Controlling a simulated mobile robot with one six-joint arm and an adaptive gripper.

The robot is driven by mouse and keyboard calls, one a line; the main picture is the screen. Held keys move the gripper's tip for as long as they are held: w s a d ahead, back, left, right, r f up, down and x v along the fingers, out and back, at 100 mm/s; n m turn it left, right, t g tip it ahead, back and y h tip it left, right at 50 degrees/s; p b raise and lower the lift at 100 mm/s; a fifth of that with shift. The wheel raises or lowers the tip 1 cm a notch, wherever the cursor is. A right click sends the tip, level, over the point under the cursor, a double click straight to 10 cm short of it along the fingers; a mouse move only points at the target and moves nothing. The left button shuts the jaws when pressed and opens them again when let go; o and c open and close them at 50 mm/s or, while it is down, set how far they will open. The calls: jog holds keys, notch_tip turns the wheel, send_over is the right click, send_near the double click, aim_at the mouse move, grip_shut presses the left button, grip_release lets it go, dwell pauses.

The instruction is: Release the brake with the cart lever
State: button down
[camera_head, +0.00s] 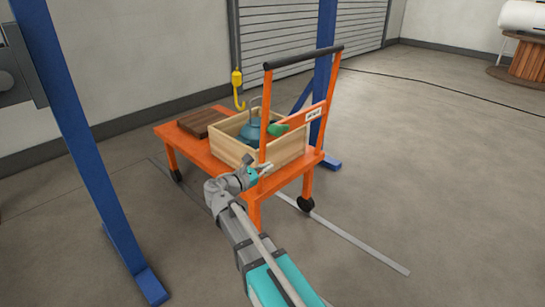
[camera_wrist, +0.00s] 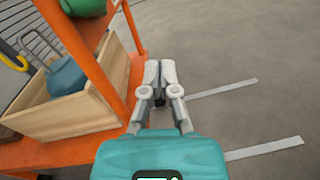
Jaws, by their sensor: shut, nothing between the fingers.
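The orange cart (camera_head: 200,150) stands on the floor, with an upright handle frame and a black push bar (camera_head: 303,56). A green rounded part (camera_head: 278,130) shows near the frame above the crate; it is cut off at the top of the wrist view (camera_wrist: 82,4). I cannot tell whether it is the brake lever, and no other part is clearly a lever. My gripper (camera_head: 266,169) is at the near post of the frame, low beside the crate. In the wrist view my gripper (camera_wrist: 159,68) is shut and empty, just right of the orange post (camera_wrist: 85,62); contact is unclear.
A wooden crate (camera_head: 232,149) on the cart holds a blue object (camera_head: 250,135) with a wire handle. A brown block (camera_head: 202,121) lies behind it. A yellow hook (camera_head: 238,90) hangs above. Blue gantry posts (camera_head: 86,150) stand either side. Floor to the right is clear.

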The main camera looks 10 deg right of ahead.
jog(key=w+a+f+n+t+h+b, duration=0.1)
jog(key=w+a+f+n+t+b, duration=0.1)
jog(key=a+b, duration=0.4)
jog(key=n+t, duration=0.1)
jog(key=n, duration=0.1)
jog(key=shift+f+n+h, duration=0.3)
jog(key=shift+f+n, duration=0.1)
jog(key=shift+w, duration=0.1)
jog(key=p, duration=0.3)
send_near(281, 129)
jog(key=w+d+f, duration=0.3)
jog(key=w+f, duration=0.1)
jog(key=shift+w+d+r+p, duration=0.15)
jog(key=shift+d+r+p, duration=0.1)
jog(key=shift+r+p, duration=0.4)
jog(key=shift+w+d+r+p, duration=0.2)
jog(key=shift+r+p, duration=0.4)
jog(key=shift+p, duration=0.15)
